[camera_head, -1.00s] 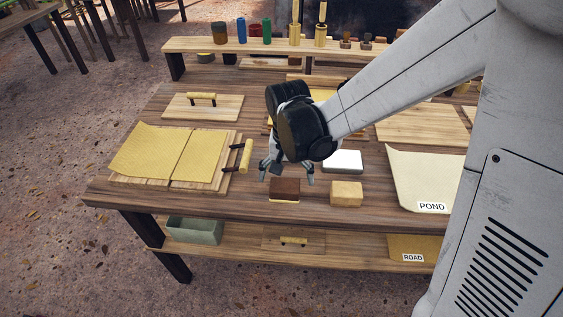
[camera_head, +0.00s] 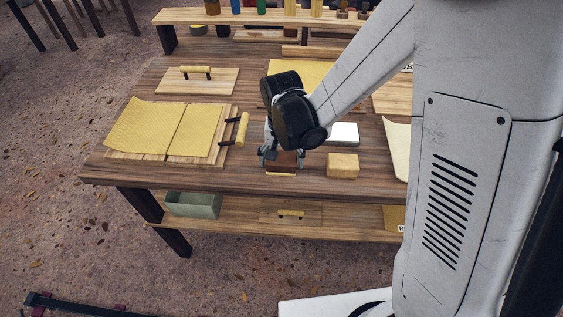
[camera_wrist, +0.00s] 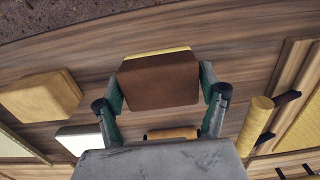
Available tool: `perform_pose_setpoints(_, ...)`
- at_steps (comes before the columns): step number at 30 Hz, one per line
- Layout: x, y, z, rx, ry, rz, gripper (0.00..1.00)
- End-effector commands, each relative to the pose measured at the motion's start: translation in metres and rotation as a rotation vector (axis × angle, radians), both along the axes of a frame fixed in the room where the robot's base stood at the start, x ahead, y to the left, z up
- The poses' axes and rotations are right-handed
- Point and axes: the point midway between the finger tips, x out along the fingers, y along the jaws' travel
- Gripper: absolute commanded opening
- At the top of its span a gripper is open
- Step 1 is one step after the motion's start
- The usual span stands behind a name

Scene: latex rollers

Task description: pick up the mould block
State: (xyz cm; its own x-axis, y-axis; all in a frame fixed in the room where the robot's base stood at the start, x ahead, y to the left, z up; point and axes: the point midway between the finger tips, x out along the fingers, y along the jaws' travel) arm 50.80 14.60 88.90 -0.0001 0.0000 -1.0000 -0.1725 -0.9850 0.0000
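The block between my fingers, which I take to be the mould block, has a brown top and a thin yellow layer below (camera_head: 282,165). It sits near the front edge of the wooden table. My gripper (camera_head: 283,158) points down over it. In the wrist view the brown block (camera_wrist: 160,82) lies between my two fingers (camera_wrist: 161,88), one at each side. Both finger pads look to be against its sides, with no clear gap. The block looks to be still on the table top.
A plain yellowish block (camera_head: 343,166) stands close on the right, with a white block (camera_head: 344,133) behind it. A roller handle (camera_head: 241,129) and yellow sheets on a board (camera_head: 206,133) lie to the left. A lower shelf holds a grey-green bin (camera_head: 195,204).

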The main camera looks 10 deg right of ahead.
Motion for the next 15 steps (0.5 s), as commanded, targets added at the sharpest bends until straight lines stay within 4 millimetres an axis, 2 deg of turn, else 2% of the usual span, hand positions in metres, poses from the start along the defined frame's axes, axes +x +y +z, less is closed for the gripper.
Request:
perform_pose_setpoints(1, 0.0000, 0.0000, 0.0001, 0.000, 0.000, 0.000, 0.65)
perform_pose_setpoints(7, 0.0000, 0.0000, 0.0001, 0.000, 0.000, 0.000, 0.38)
perform_pose_setpoints(15, 0.0001, 0.0000, 0.0009, 0.000, 0.000, 0.000, 0.38)
